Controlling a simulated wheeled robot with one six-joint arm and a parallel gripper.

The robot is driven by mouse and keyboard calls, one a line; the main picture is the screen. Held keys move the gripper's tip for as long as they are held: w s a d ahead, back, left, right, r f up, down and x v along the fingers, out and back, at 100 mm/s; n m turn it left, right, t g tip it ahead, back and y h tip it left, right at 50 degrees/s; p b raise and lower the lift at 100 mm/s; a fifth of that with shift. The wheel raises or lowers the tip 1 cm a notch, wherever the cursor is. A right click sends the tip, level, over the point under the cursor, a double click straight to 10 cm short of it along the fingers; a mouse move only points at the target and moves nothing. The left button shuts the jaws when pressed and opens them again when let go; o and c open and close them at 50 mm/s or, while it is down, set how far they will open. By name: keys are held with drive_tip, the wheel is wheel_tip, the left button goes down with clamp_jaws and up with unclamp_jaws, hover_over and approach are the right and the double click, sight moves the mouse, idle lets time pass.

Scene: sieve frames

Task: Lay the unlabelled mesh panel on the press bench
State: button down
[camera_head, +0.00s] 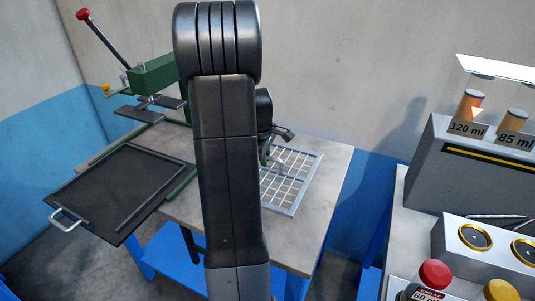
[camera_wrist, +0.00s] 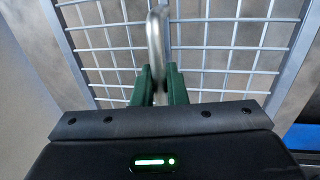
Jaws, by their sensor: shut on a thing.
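A mesh panel (camera_head: 296,182) with a pale metal frame is over the right part of the press bench (camera_head: 322,192), partly hidden behind my arm. In the wrist view the mesh panel (camera_wrist: 232,45) fills the upper part, and no label shows on the part in sight. My gripper (camera_head: 267,157) is at the panel's handle. In the wrist view the green fingers of my gripper (camera_wrist: 158,82) are shut on the upright metal handle (camera_wrist: 156,40). I cannot tell whether the panel touches the bench top.
A green press (camera_head: 155,75) with a red-knobbed lever stands at the back left of the bench. A black tray (camera_head: 120,190) with a pale handle juts out at the left. At the right, a grey unit (camera_head: 465,165) holds labelled jars, near red and yellow knobs.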

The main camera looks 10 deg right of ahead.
idle(0.3)
drive_tip(key=shift+f+b, duration=1.85)
drive_tip(key=shift+f, duration=0.95)
drive_tip(key=c, duration=1.4)
unclamp_jaws()
drive_tip(key=shift+o, duration=0.2)
drive_tip(key=shift+s, duration=0.1)
wheel_tip(320, 180, up, 14)
drive_tip(key=s+a, duration=0.1)
drive_tip(key=s, duration=0.1)
drive_tip(key=shift+a+f, duration=0.2)
drive_tip(key=shift+f, duration=0.1)
